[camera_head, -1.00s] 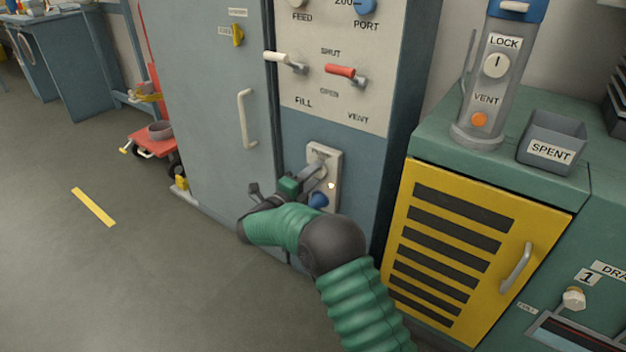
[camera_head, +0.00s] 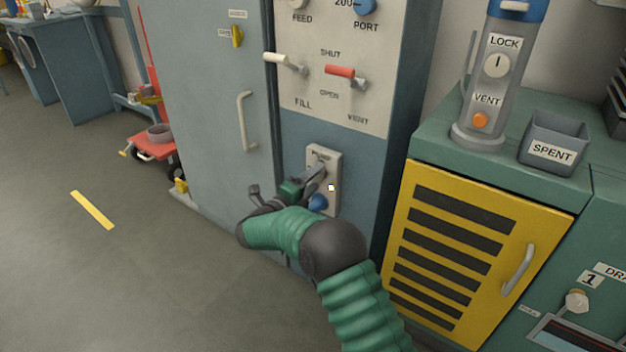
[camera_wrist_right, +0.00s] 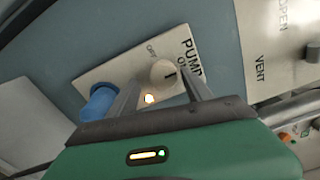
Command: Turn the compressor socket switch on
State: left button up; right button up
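The pump socket plate (camera_head: 333,155) is cream, on the blue lower panel of the cabinet; in the right wrist view it is tilted and reads PUMP, ON and OFF. Its round cream switch knob (camera_wrist_right: 163,73) has a dark mark that appears to point towards ON. A small lamp (camera_wrist_right: 150,98) beside the knob glows. A blue plug (camera_wrist_right: 98,103) sits in the same plate. My right gripper (camera_head: 318,169) is at the plate; its fingers (camera_wrist_right: 161,80) stand apart either side of the knob, without clear contact. In the head view the gripper hides the knob. My left gripper is out of view.
Above are the white lever (camera_head: 285,62) and red lever (camera_head: 345,74). A door handle (camera_head: 246,120) is left of the plate. A yellow louvred door (camera_head: 445,250) stands right, below a green counter holding a grey cylinder (camera_head: 485,90) and SPENT bin (camera_head: 553,145).

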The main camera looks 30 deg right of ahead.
jog(key=shift+r, duration=0.2)
jog(key=shift+a, duration=0.2)
jog(key=p+v, duration=0.6)
jog(key=v, duration=1)
jog(key=shift+s+a+f+p, duration=0.15)
jog(key=shift+s+f+p, duration=0.1)
jog(key=shift+p, duration=0.05)
